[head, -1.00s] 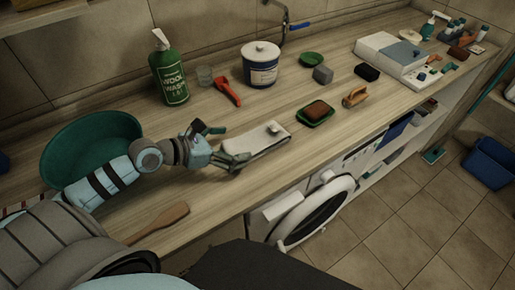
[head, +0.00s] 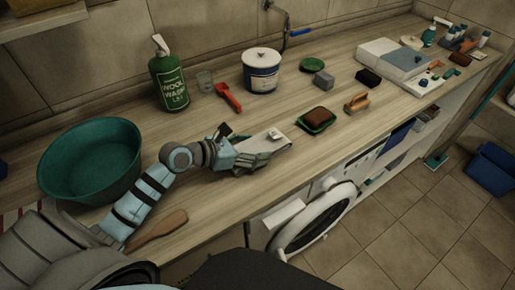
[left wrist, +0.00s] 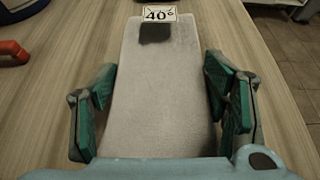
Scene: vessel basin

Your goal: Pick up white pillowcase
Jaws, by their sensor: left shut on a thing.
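The white pillowcase (head: 270,141) is a folded, flat, off-white cloth lying on the wooden counter near its front edge. In the left wrist view the pillowcase (left wrist: 160,95) runs away from me, with a dark patch and a "40°" tag at its far end. My left gripper (head: 256,154) is shut on the pillowcase across its width. In the left wrist view my left gripper (left wrist: 160,98) has a green-padded finger on each side of the cloth. The near end of the cloth is hidden by the gripper body. My right gripper is not in view.
A green basin (head: 92,165) and a wooden paddle (head: 158,229) are on the left. A green dish with a brown brush (head: 318,119) is to the right. A washer door (head: 314,218) is below.

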